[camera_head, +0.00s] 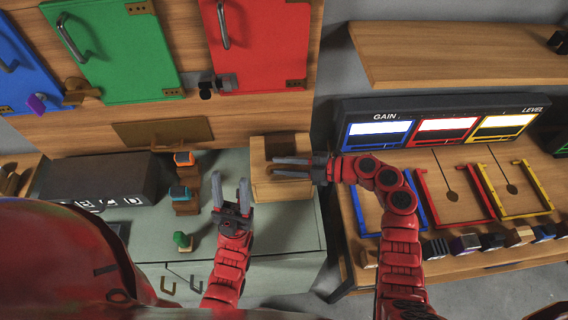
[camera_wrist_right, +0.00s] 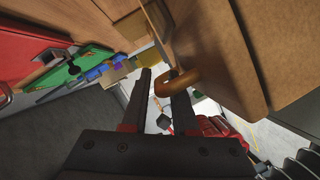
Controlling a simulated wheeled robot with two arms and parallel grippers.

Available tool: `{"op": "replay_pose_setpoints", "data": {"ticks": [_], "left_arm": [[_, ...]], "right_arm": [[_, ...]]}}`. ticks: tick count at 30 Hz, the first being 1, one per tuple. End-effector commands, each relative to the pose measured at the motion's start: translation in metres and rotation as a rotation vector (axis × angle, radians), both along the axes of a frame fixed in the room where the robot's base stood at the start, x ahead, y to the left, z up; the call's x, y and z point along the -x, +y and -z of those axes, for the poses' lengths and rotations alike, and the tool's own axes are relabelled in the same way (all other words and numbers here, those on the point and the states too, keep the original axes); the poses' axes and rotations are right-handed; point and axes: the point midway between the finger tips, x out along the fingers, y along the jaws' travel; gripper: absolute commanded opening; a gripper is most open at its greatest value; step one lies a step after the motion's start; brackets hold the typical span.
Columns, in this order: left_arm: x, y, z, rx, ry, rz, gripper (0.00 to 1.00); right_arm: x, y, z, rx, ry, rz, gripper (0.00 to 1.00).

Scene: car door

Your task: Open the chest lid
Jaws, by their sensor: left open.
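The wooden chest (camera_head: 282,146) sits on the grey-green counter in the middle of the head view, and its lid looks closed. In the right wrist view it is the large brown block (camera_wrist_right: 235,45), with a curved brown handle (camera_wrist_right: 177,82) sticking out. My right gripper (camera_head: 275,167) is at the chest's front with fingers apart. In the wrist view the handle lies at the right gripper's fingertips (camera_wrist_right: 162,85), overlapping the right finger; I cannot tell whether they touch. My left gripper (camera_head: 230,190) is open and empty, left of the chest, above the counter.
Small blocks on a wooden stand (camera_head: 186,205) and a dark box (camera_head: 95,180) stand left of my left gripper. Blue, green (camera_head: 115,50) and red (camera_head: 265,45) doors are behind. A gauge console (camera_head: 440,118) on a wooden bench is at the right.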

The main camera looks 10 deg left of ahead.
Motion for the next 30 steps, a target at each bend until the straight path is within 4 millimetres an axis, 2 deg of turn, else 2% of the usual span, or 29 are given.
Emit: {"op": "replay_pose_setpoints", "data": {"ticks": [2, 6, 7, 30], "left_arm": [[0.0, 0.0, 0.0001, 0.0, 0.0, 0.0, 0.5], [0.0, 0.0, 0.0001, 0.0, 0.0, 0.0, 0.5], [0.0, 0.0, 0.0001, 0.0, 0.0, 0.0, 0.5], [0.0, 0.0, 0.0, 0.0, 0.0, 0.0, 0.5]], "right_arm": [[-0.0001, -0.0002, 0.0, 0.0, 0.0, 0.0, 0.27], [-0.0002, -0.0003, 0.0, 0.0, 0.001, 0.0, 0.02], [-0.0002, -0.0003, 0.0, 0.0, 0.001, 0.0, 0.0], [-0.0004, -0.0006, -0.0001, 0.001, 0.0, 0.001, 0.0]]}}
